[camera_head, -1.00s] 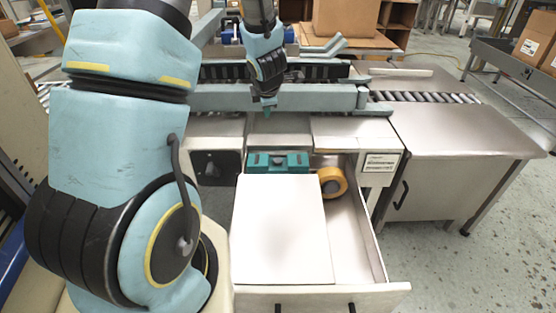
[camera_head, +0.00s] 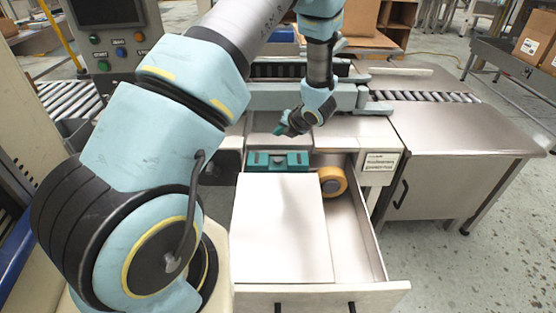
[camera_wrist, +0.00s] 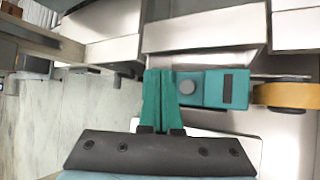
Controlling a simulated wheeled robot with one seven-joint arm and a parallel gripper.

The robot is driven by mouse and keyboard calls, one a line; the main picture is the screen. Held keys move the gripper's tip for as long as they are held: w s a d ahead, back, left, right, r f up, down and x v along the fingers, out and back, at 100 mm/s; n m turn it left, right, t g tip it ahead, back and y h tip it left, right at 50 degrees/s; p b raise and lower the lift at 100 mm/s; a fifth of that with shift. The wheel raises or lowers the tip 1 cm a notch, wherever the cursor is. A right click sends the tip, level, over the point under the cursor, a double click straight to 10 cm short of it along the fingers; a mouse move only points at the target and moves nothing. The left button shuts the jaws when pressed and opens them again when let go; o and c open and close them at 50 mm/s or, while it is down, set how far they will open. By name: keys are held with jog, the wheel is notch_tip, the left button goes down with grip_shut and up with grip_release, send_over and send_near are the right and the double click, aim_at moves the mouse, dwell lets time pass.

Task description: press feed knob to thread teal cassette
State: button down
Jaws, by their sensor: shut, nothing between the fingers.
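The teal cassette (camera_head: 290,168) sits at the back of the open drawer. It also shows in the wrist view (camera_wrist: 213,90), with a round grey button-like spot (camera_wrist: 187,87) on its left part. I cannot tell whether this spot is the feed knob. A dark panel (camera_head: 225,168) left of the cassette is partly hidden by my arm; its knob is not clear now. My gripper (camera_head: 281,129) is shut and empty, its teal fingers tilted down-left above and behind the cassette in the head view. In the wrist view my fingers (camera_wrist: 161,100) appear just left of the cassette; contact is not visible.
A yellow tape roll (camera_head: 332,181) stands right of the cassette in the drawer (camera_head: 360,260). A white flat-topped block (camera_head: 280,240) fills the drawer's left. A roller conveyor (camera_head: 425,96) runs behind. The steel bench top (camera_head: 465,127) at right is clear.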

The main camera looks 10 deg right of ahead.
jog(key=b, duration=0.5)
send_over(276, 158)
jog(key=s, duration=0.2)
jog(key=f, duration=0.5)
jog(key=d+f, duration=0.1)
jog(key=f, duration=0.1)
jog(key=shift+w+f, duration=0.15)
jog(key=shift+f, duration=0.55)
jog(key=shift+f, duration=0.1)
dwell(0.5)
jog(key=shift+f+b, duration=0.35)
jog(key=shift+b, duration=0.45)
jog(key=shift+f+b, duration=0.8)
dwell(0.6)
jog(key=shift+r, duration=0.15)
jog(key=shift+r+p, duration=0.7)
jog(key=shift+r, duration=0.4)
